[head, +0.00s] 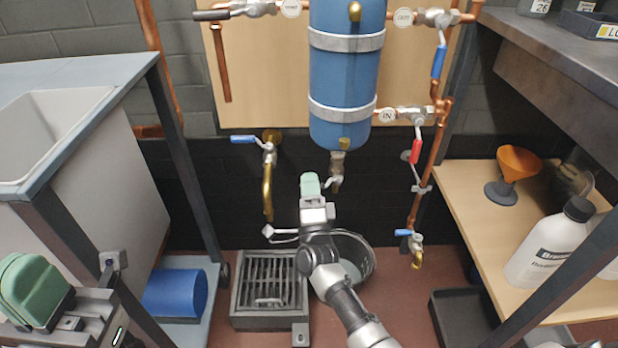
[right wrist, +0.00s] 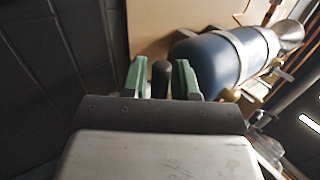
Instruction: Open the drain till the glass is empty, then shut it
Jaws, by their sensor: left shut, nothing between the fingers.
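The blue cylinder (head: 345,75) with two metal bands stands upright on the wall panel. A small drain valve (head: 337,172) hangs under it, over a black bucket (head: 368,262). My right gripper (head: 311,186) is just left of this valve, above the bucket. In the right wrist view, its green fingers (right wrist: 161,80) are apart, with a dark rounded handle (right wrist: 161,72) between them; firm contact cannot be made out. The cylinder lies behind them (right wrist: 215,62). No glass is clearly identifiable. My left gripper (head: 35,290) is shut and empty at lower left.
A blue-handled brass tap (head: 267,180) is left of the cylinder. A floor grate (head: 268,290) lies below it. Red-handled (head: 415,150) and blue-handled (head: 439,60) valves are on the right pipes. A sink bench (head: 60,90) stands left; a shelf (head: 465,190) with funnel and bottle stands right.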

